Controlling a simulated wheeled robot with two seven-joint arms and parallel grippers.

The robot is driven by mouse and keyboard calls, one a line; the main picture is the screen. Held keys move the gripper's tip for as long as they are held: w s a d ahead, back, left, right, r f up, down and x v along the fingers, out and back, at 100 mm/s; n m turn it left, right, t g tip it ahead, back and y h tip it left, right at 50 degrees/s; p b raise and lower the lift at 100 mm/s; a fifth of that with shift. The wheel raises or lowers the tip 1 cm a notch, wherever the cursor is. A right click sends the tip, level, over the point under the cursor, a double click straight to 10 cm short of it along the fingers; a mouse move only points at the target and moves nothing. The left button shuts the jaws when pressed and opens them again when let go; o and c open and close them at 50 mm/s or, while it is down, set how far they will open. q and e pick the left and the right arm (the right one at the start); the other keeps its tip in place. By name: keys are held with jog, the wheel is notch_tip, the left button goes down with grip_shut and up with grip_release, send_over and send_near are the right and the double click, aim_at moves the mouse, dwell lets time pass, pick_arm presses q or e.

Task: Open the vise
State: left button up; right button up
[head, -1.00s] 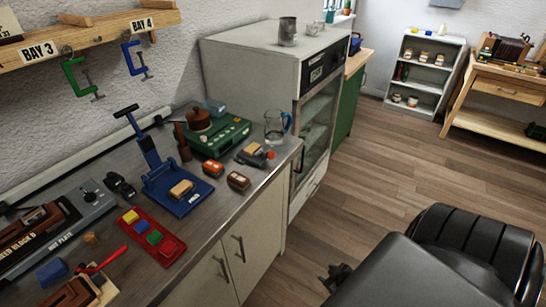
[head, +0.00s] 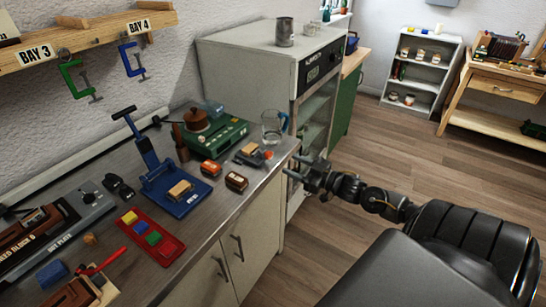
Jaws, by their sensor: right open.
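A wooden clamp-like fixture with a red handle (head: 102,262) is cut off at the bottom left corner in the head view. It may be the vise, but I cannot tell for sure, nor see whether its jaws are apart. A blue press with an upright lever (head: 160,172) stands farther along the bench, with a small tan block on its base. My right gripper (head: 300,170) is open and empty, beside the bench's right front edge near the white oven, far from the red-handled fixture. My left gripper is not in view.
The grey bench (head: 215,215) holds a red tray (head: 170,250) of coloured blocks, a green scale (head: 215,138), a glass jug (head: 272,127) and a hot plate (head: 85,205). Green (head: 76,80) and blue (head: 132,60) clamps hang above. The white oven (head: 250,60) stands beyond. The wooden floor is open.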

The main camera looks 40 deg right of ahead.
aim_at(271, 156)
jog(key=p+x, duration=0.1)
jog(key=x, duration=0.8)
jog(key=shift+s, duration=0.1)
jog(key=c, duration=1)
jog(key=shift+o, duration=0.2)
jog(key=shift+n, duration=0.4)
jog(key=n+b, duration=0.1)
jog(key=n, duration=0.3)
jog(key=shift+f+n, duration=0.1)
jog(key=shift+n, duration=0.3)
jog(key=shift+n+b, duration=0.9)
jog(key=shift+n, duration=1.6)
